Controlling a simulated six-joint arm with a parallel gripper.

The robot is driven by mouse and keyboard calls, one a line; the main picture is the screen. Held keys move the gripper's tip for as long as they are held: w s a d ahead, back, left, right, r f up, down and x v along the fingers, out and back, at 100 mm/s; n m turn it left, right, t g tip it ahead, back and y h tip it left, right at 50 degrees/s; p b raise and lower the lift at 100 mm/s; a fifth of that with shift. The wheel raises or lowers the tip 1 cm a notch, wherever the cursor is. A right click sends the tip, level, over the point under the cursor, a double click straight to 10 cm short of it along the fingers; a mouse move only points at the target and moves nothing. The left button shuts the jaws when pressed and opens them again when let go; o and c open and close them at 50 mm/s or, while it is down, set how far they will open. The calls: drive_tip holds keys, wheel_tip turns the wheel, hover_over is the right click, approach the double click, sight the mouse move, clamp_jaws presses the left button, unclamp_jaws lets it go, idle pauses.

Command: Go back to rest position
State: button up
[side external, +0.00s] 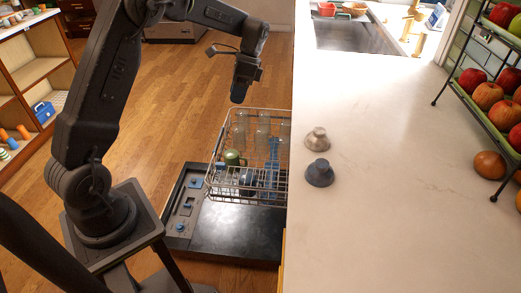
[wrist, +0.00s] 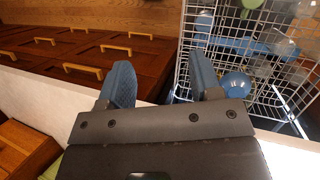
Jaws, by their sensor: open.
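My gripper (side external: 239,92) hangs above the dishwasher rack, pointing down. In the wrist view my gripper (wrist: 162,82) shows two blue fingertips spread apart with nothing between them. The wire rack (side external: 283,186) stands on the open dishwasher door (side external: 235,225) and holds several clear glasses (side external: 262,135), a green mug (side external: 233,158) and blue items. In the wrist view the rack (wrist: 262,28) is at the upper right, with a round blue item (wrist: 236,84) inside it near the right finger.
A white counter (side external: 370,210) runs along the right, with a beige cup (side external: 316,139) and a dark blue cup (side external: 319,174) upside down on it. A tiered fruit stand (side external: 468,110) is at the far right. A sink (side external: 352,36) lies at the back. Wooden drawers (wrist: 60,50) show in the wrist view.

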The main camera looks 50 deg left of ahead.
drive_tip(key=s+d+r+n+t, duration=0.3)
drive_tip(key=s+d+r+t, duration=0.2)
drive_tip(key=s+d+r, duration=0.5)
drive_tip(key=s+d+r+n+t, duration=0.1)
drive_tip(key=s+d+n+t, duration=0.3)
drive_tip(key=s, duration=0.8)
drive_tip(key=shift+s+d+r+t, duration=0.2)
drive_tip(key=shift+d+t, duration=0.5)
drive_tip(key=shift+d, duration=0.45)
